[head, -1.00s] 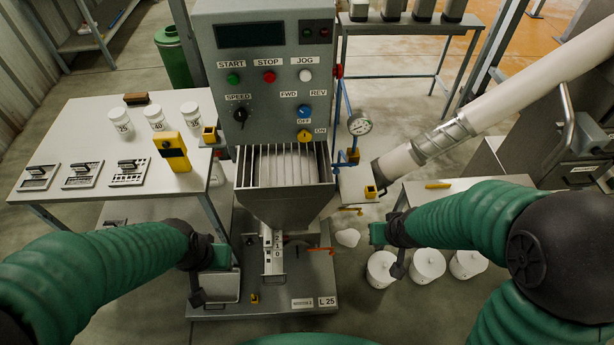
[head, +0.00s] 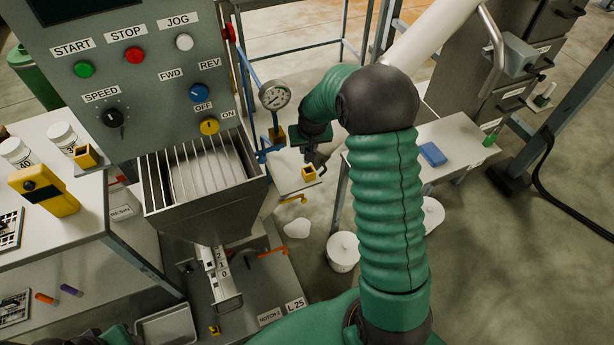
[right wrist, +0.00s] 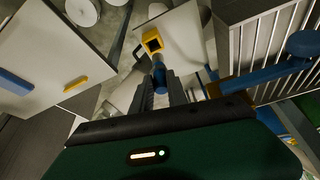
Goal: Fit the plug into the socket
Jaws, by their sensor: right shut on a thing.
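A hollow, square yellow block (head: 309,172), which looks like the socket, sits at the edge of a pale panel right of the machine's hopper. It also shows in the right wrist view (right wrist: 153,45), straight ahead of the fingers. My right gripper (head: 318,160) is beside this block. Its fingers are shut on a small blue piece (right wrist: 160,76), which looks like the plug. The piece points at the block and overlaps its lower edge; I cannot tell if it touches or is inside. My left gripper is out of view; only a bit of that arm shows at the bottom left.
The grey control box (head: 140,80) and barred hopper (head: 165,205) stand left of my right arm. A gauge (head: 274,95) with blue pipes is close to the right hand. A side table (head: 455,135) holds a blue block (head: 433,154). White tubs (head: 343,250) stand below.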

